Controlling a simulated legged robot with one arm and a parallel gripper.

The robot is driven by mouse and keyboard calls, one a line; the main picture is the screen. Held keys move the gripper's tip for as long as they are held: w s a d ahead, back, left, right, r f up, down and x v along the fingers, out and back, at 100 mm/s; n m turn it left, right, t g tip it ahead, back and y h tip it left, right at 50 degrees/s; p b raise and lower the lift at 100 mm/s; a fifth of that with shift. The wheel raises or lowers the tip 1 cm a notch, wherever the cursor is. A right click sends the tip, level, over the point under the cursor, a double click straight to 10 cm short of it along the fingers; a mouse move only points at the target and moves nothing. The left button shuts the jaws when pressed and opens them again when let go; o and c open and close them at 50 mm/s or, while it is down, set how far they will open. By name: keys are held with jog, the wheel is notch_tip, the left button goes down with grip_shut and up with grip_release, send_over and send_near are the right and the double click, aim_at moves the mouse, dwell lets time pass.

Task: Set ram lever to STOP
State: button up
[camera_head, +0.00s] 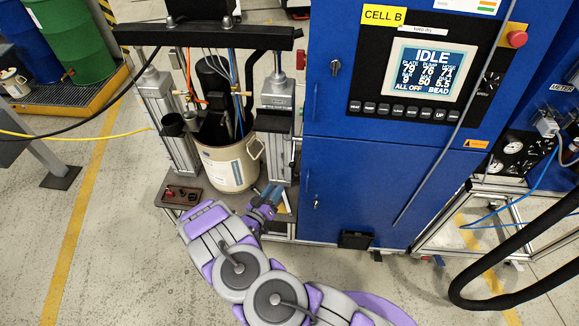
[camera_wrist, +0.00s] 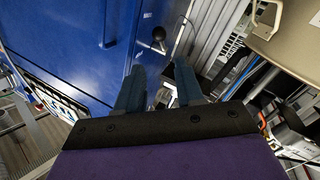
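A dark round knob (camera_wrist: 158,34), which looks like the ram lever's ball end, shows in the wrist view beside the blue cabinet. It lies ahead of my gripper (camera_wrist: 159,68), roughly in line with the gap between the two fingers. The fingers are apart and nothing is between their tips. In the head view my gripper (camera_head: 269,189) is low beside the right column of the pump, just right of the cream drum (camera_head: 228,165). I cannot make out the lever or its position marks in the head view, and STOP is not readable in either view.
The blue cabinet (camera_head: 345,195) stands close on the right, with a lit panel (camera_head: 431,72) reading IDLE. A small box with red buttons (camera_head: 178,195) sits on the base at left. The right ram column (camera_head: 278,105) is near my gripper. Open floor lies at front left.

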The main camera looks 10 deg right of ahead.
aim_at(290, 165)
jog(key=b+x, duration=0.1)
jog(key=x, duration=1.1)
jog(key=shift+w+d, duration=0.15)
jog(key=shift+w, duration=0.25)
grip_shut()
